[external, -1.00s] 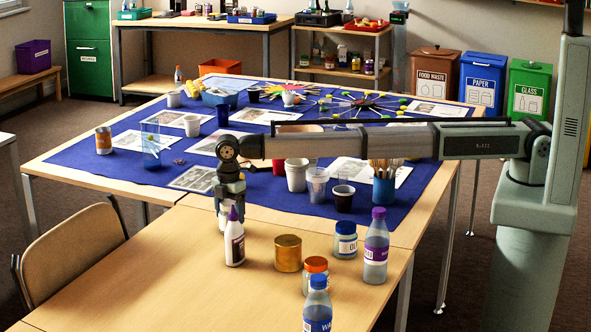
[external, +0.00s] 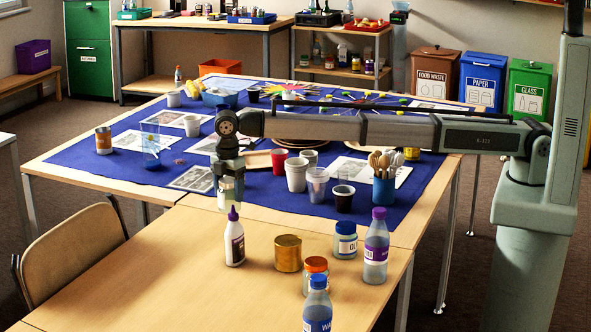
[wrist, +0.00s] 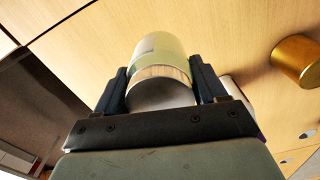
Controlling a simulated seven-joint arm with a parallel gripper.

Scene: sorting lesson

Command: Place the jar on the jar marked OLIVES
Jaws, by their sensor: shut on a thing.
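My gripper (external: 229,173) is shut on a pale, greenish-white jar (external: 231,191) and holds it above the near table's far edge. In the wrist view the jar (wrist: 160,55) sits between the two dark fingers. A jar with a blue lid (external: 345,241) stands upright on the near table, to the right of my gripper. Its label shows "OL", with the rest turned out of sight. A jar with an orange lid (external: 315,275) stands in front of it, its label unreadable here.
A white glue bottle (external: 234,243) with a purple tip stands just below the held jar. A gold tin (external: 288,253), a purple-capped bottle (external: 376,246) and a blue-capped bottle (external: 317,308) stand to the right. The near table's left part is clear.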

